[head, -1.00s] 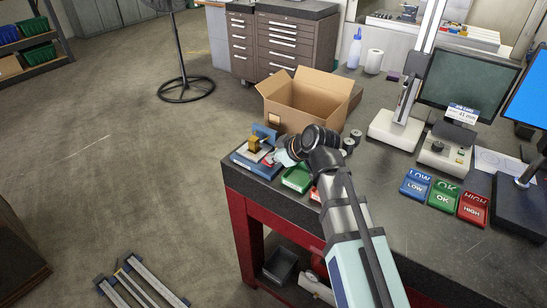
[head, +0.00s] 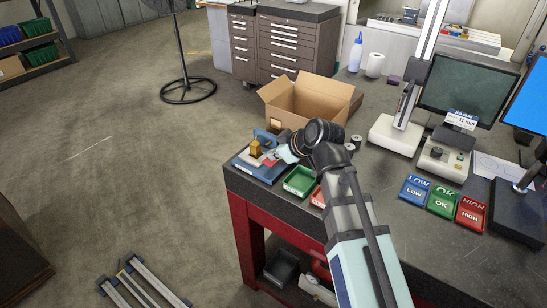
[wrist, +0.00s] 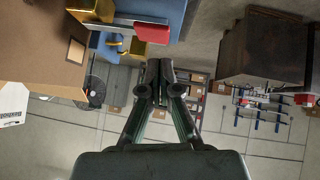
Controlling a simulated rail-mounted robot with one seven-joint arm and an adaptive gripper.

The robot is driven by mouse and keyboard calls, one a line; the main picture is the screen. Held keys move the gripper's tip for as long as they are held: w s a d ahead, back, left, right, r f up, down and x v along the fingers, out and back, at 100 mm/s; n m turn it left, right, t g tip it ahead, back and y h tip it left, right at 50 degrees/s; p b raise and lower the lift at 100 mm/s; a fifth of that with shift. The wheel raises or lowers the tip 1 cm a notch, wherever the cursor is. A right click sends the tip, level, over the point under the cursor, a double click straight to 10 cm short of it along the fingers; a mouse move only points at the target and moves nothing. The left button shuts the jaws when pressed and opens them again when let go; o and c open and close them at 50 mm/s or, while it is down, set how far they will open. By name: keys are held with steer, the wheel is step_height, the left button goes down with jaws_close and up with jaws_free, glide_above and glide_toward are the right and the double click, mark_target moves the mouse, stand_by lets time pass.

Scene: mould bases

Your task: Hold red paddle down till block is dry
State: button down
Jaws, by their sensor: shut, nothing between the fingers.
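A blue fixture (head: 262,175) sits at the left end of the dark bench, carrying a brass-coloured block (head: 256,149) and a small red paddle (head: 270,162). In the wrist view the red paddle (wrist: 151,33) is a red bar near the top, with the blue fixture (wrist: 104,46) behind it and brass parts beside it. My gripper (wrist: 160,66) is shut and empty, its fingertips just below the paddle in the picture; a small gap shows between them. In the head view my wrist is right of the fixture and hides the fingertips. Whether the block is wet cannot be told.
An open cardboard box (head: 305,105) stands right behind the fixture, close to my wrist. A green tray (head: 299,181) and a partly hidden red tray (head: 317,196) lie in front. LOW, OK (head: 441,202) and HIGH bins stand to the right. Open floor lies left of the bench.

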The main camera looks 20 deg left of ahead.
steer(key=b+v, duration=0.1)
steer(key=v, duration=0.7)
steer(key=shift+s+d, duration=0.2)
steer(key=shift+s, duration=0.05)
steer(key=shift+r, duration=0.15)
